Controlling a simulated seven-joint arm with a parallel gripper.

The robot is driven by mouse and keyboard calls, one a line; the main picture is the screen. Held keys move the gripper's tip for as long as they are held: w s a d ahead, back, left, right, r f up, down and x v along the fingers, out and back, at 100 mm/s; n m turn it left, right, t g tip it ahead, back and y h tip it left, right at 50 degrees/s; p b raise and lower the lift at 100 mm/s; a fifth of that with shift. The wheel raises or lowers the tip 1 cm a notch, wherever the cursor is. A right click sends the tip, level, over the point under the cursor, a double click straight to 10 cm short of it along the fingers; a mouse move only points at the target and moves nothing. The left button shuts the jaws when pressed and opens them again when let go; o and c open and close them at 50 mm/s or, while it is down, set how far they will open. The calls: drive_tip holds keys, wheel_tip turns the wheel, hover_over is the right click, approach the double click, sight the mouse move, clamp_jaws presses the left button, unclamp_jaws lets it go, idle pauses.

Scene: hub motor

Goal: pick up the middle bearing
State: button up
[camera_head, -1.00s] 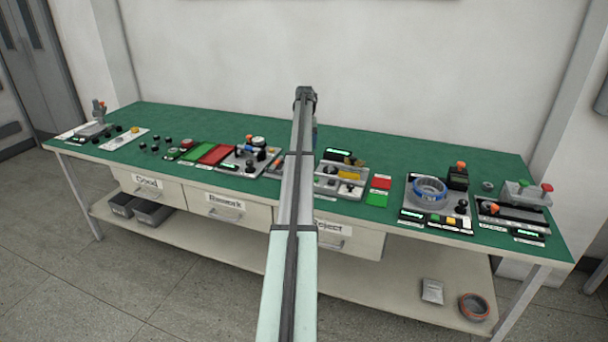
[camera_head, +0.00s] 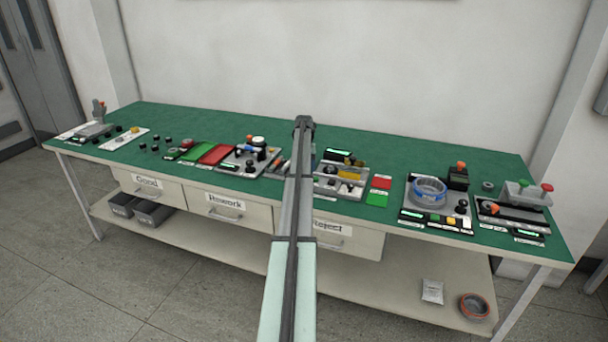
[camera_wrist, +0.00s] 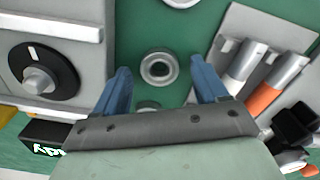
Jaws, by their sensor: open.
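The middle bearing (camera_wrist: 160,69), a small grey ring with a dark centre, lies on the green bench top in the wrist view. One round light part (camera_wrist: 181,2) is cut off by the top edge, and another (camera_wrist: 148,105) is partly hidden by my gripper's body. My gripper (camera_wrist: 160,78) is open, with its two blue fingers to the left and right of the middle bearing. Nothing is held between them. Their height above the bench is hard to tell. In the head view my arm hides the bearings and the fingers.
A grey unit with a black dial (camera_wrist: 42,80) stands close left of the fingers. A grey plate (camera_wrist: 268,30) with grey and orange cylinders (camera_wrist: 262,98) is close on the right. The green bench (camera_head: 400,160) carries several other fixtures; its back strip is clear.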

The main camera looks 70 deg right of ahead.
drive_tip(key=shift+f, duration=0.2)
drive_tip(key=c, duration=1.2)
